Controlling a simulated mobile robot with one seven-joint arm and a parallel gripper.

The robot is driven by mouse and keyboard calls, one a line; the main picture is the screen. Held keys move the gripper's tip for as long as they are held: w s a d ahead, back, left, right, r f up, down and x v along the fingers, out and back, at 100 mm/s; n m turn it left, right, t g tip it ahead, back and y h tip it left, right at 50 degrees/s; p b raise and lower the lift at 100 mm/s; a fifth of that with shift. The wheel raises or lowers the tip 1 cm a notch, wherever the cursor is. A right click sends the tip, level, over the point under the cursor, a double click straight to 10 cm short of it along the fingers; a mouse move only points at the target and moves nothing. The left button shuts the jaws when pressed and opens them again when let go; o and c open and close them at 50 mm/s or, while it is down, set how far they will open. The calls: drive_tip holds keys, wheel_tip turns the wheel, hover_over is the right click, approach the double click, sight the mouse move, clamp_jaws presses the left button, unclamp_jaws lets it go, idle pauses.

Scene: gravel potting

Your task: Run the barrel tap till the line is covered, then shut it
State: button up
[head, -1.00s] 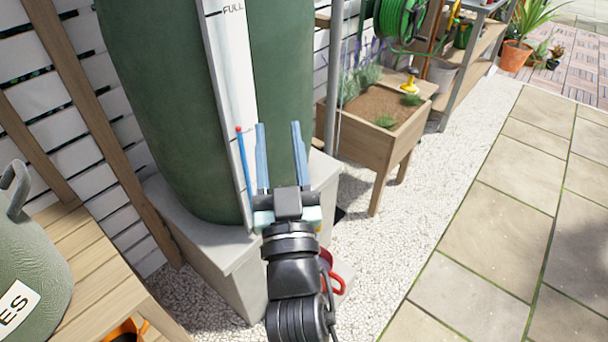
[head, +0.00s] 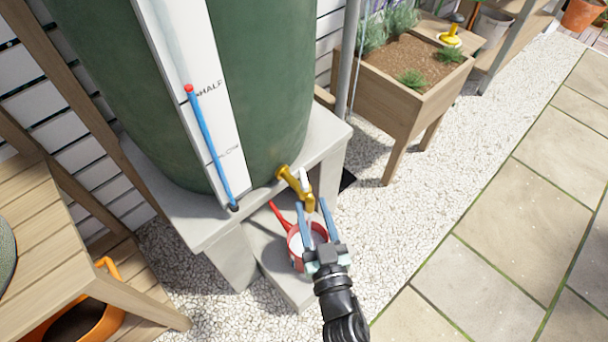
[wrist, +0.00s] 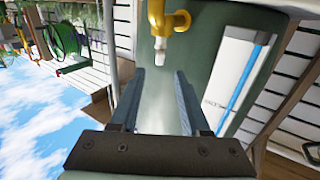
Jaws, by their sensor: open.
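The green barrel (head: 262,70) stands on a grey block stand. A brass tap (head: 290,178) with a white piece on it juts from the barrel's foot; it also shows at the top of the wrist view (wrist: 157,18). A red pan (head: 292,240) with a red handle and pale inside stands below the tap, partly hidden by my gripper. I cannot make out a line in it or any running water. My gripper (head: 311,206) is open and empty, its fingertips close to the tap and over the pan. I cannot tell whether they touch the tap.
A blue tube with a red top (head: 207,135) runs up the barrel's white gauge strip (head: 205,75). A wooden bench (head: 60,235) with an orange container (head: 85,318) is at left. A planter (head: 400,95) stands at right. Gravel and paving (head: 480,265) at right are clear.

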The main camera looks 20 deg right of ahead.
sight(306, 188)
drive_tip(key=w, duration=0.2)
drive_tip(key=w+d, duration=0.1)
drive_tip(key=w, duration=0.5)
drive_tip(key=shift+w+d+b, duration=0.2)
drive_tip(key=shift+d+b, duration=0.1)
drive_tip(key=shift+b, duration=0.1)
drive_tip(key=shift+c, duration=0.2)
clamp_jaws()
